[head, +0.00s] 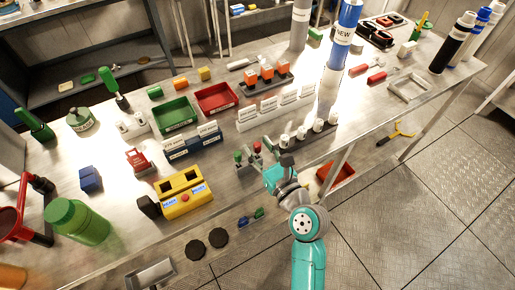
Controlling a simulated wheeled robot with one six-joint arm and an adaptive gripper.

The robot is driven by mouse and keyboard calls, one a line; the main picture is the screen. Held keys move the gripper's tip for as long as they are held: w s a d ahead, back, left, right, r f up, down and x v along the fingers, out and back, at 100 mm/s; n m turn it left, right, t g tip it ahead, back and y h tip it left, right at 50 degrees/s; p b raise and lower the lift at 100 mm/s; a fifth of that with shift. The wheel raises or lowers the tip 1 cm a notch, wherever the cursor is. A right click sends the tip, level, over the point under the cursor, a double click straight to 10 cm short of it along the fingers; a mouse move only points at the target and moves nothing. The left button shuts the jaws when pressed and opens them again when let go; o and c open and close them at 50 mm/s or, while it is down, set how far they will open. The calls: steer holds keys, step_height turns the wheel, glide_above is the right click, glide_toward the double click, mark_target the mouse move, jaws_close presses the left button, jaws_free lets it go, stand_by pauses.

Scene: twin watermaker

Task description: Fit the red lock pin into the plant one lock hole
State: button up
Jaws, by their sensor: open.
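A red-headed pin (257,147) stands beside a green-headed one (238,157) in a small grey holder near the front edge of the bench. I take the red-headed one to be the red lock pin. My gripper (286,161) is just to the right of it, apart from it as far as I can tell. The fingers are dark and small in view; they are open and nothing shows between them. A yellow box (199,207) with two blue-and-white labels and a red button stands left of the pins. The labels are too small to read surely, and no lock hole shows clearly.
Behind the pins are a blue rack (177,153) with white cards and a long white block (250,124). A dark strip with white-topped pieces (302,134) lies right of my gripper. A green bottle (75,222) stands at the left. Bare bench shows between the pins and yellow box.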

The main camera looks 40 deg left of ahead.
steer(key=shift+w+a, duration=0.2)
steer(key=shift+a, duration=0.2)
jaws_close()
step_height(320, 180, up, 10)
stand_by(0.5)
